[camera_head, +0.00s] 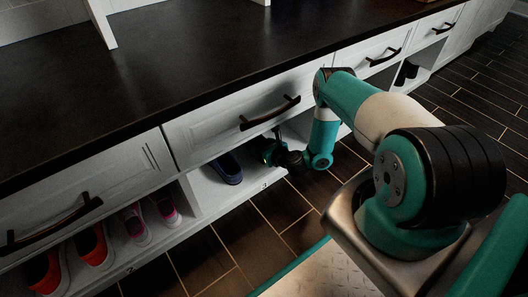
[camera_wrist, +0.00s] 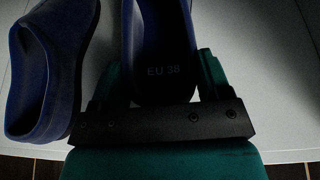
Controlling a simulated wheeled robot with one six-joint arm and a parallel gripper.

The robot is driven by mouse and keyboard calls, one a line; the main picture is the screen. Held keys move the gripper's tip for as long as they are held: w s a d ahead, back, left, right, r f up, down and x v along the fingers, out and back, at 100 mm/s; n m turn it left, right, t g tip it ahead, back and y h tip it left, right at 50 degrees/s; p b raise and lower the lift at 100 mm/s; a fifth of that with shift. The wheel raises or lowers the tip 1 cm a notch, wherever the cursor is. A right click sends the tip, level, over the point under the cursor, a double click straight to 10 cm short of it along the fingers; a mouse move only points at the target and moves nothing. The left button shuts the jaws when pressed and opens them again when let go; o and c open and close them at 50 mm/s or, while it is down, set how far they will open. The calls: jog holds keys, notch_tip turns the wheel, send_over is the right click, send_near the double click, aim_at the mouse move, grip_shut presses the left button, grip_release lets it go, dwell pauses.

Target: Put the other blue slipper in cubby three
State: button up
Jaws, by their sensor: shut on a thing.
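One blue slipper (camera_head: 228,168) stands in cubby three (camera_head: 213,196), the bay marked 3, with its opening toward the front. It also shows at the left in the wrist view (camera_wrist: 45,75). My gripper (camera_wrist: 161,78) is shut on the other blue slipper (camera_wrist: 163,50), whose dark insole reads EU 38. The two slippers lie side by side, close together, over a pale surface. In the head view my gripper (camera_head: 272,150) is inside cubby three, right of the first slipper. The held slipper is mostly hidden there; I cannot tell whether it touches the shelf.
Cubby two at left holds pink shoes (camera_head: 148,216), with orange-red shoes (camera_head: 92,244) beside them. A white divider (camera_head: 186,196) stands left of cubby three. A drawer (camera_head: 235,118) with a dark handle and a dark countertop (camera_head: 200,50) are above. Dark footwear (camera_head: 406,72) sits in a far-right bay.

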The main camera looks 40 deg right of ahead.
jog(key=o, duration=1)
jog(key=p+v, duration=1)
jog(key=v, duration=0.2)
